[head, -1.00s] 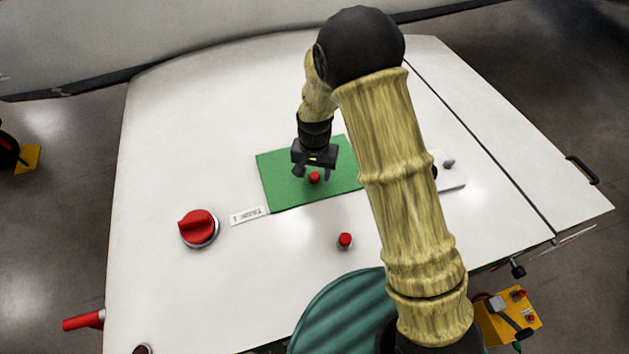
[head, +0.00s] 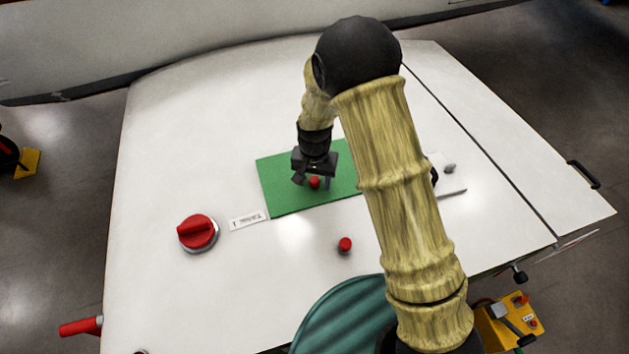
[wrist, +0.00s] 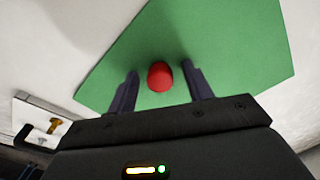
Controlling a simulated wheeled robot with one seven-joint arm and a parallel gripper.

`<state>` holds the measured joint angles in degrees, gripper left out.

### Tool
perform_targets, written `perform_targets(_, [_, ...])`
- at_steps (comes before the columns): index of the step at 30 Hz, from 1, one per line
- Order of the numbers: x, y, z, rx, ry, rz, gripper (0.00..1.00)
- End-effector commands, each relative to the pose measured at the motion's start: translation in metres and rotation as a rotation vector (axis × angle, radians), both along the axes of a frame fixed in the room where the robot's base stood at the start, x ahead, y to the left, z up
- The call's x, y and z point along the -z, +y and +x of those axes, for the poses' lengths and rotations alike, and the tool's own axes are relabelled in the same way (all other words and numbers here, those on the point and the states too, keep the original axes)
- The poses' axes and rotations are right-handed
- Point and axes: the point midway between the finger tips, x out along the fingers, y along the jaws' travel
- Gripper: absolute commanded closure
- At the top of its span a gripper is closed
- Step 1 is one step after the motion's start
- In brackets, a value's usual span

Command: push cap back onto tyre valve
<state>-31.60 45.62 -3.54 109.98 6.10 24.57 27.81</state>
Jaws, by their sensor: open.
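A small red cap (head: 314,182) is at the green mat (head: 280,190) on the white table. In the wrist view the red cap (wrist: 159,76) lies between the two dark fingers of my gripper (wrist: 160,68), with a gap on each side. In the head view my gripper (head: 313,181) points down over the mat, open around the cap and not closed on it. I cannot tell whether the cap sits on anything. A second small red-topped piece (head: 345,244) stands on the bare white table, nearer the front. No tyre valve can be made out for certain.
A large red rotary knob (head: 198,233) is at the left, beside a white label (head: 248,219). A light plate with a grey knob (head: 449,168) is at the right, partly behind my arm. A yellow box (head: 508,318) is at lower right. The table's left and back are clear.

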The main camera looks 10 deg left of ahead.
Motion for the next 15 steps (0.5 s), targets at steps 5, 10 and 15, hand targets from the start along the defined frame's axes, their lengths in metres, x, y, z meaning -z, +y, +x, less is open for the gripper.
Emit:
perform_targets(5, [0.0001, 0.0000, 0.0000, 0.000, 0.000, 0.000, 0.71])
perform_targets(10, [0.0001, 0.0000, 0.0000, 0.000, 0.000, 0.000, 1.00])
perform_targets(15, [-0.0010, 0.0000, 0.0000, 0.000, 0.000, 0.000, 1.00])
